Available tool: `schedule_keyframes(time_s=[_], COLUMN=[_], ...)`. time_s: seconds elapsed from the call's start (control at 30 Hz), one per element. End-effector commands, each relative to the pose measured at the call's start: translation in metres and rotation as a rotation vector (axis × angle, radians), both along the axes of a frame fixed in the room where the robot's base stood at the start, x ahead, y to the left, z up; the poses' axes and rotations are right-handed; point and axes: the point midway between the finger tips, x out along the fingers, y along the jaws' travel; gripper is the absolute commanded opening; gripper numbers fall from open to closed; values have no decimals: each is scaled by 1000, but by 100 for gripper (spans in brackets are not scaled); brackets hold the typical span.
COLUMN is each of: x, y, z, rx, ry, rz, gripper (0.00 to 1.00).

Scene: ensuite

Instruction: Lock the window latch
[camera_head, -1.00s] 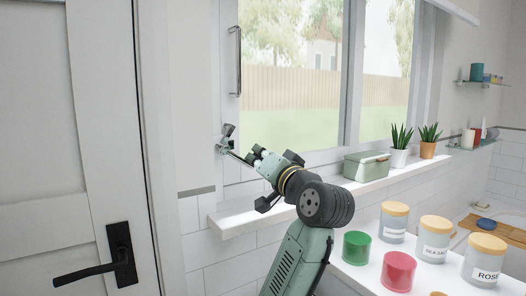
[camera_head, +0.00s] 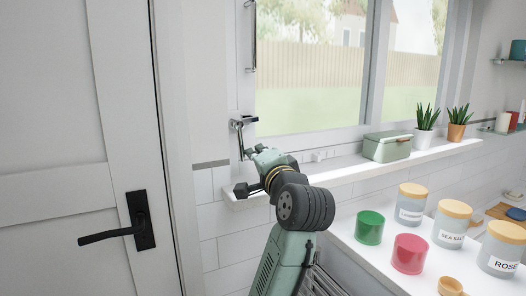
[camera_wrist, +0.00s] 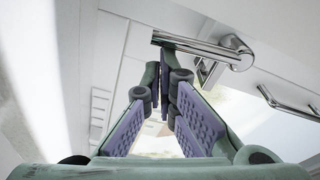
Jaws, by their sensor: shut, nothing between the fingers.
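The window latch (camera_head: 243,121) sits on the left part of the window frame, above the sill. In the wrist view it is a shiny metal lever (camera_wrist: 195,46) with a rounded pivot at its right end. My gripper (camera_head: 241,150) is just below the latch in the head view. In the wrist view my gripper (camera_wrist: 165,58) has its fingertips together, empty, at the lever's left end. They overlap the lever's edge there; I cannot tell whether they touch it. The latch's base is partly hidden in the head view.
A vertical handle (camera_head: 250,38) is on the frame above the latch. A green box (camera_head: 387,148) and two potted plants stand on the sill (camera_head: 345,170). Jars and cups stand on the white counter at the lower right. A door with a black handle (camera_head: 140,222) is at left.

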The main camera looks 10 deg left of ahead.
Motion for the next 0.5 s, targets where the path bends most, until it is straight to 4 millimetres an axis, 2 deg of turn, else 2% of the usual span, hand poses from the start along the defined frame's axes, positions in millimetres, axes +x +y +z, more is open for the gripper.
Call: schedule_keyframes(time_s=[0.5], x=[-5], y=[6], z=[-3], rx=[-1], ry=[-1], rz=[1], gripper=[0])
